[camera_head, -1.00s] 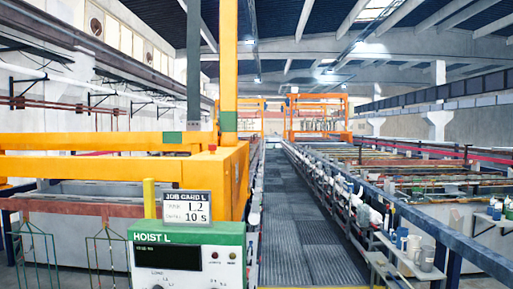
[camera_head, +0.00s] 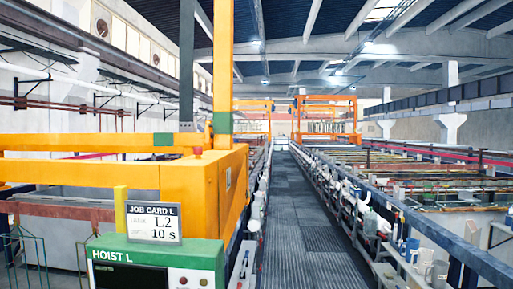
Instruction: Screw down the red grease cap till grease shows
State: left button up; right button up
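A small red knob-like piece (camera_head: 197,150) sits on top of the orange hoist body (camera_head: 190,182), left of the middle. It is too small to tell whether it is the red grease cap, and no grease can be made out on it. Neither of my grippers shows in the head view.
A green HOIST L console (camera_head: 155,254) with a dark screen stands at the front left, with a job card (camera_head: 153,222) above it. A grey ribbed walkway (camera_head: 305,240) runs clear ahead. A blue rail (camera_head: 445,240) and tanks (camera_head: 430,185) line the right.

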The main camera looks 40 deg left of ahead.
aim_at(197, 151)
jog(key=u, duration=0.05)
jog(key=i, duration=2.1)
jog(key=u, duration=0.8)
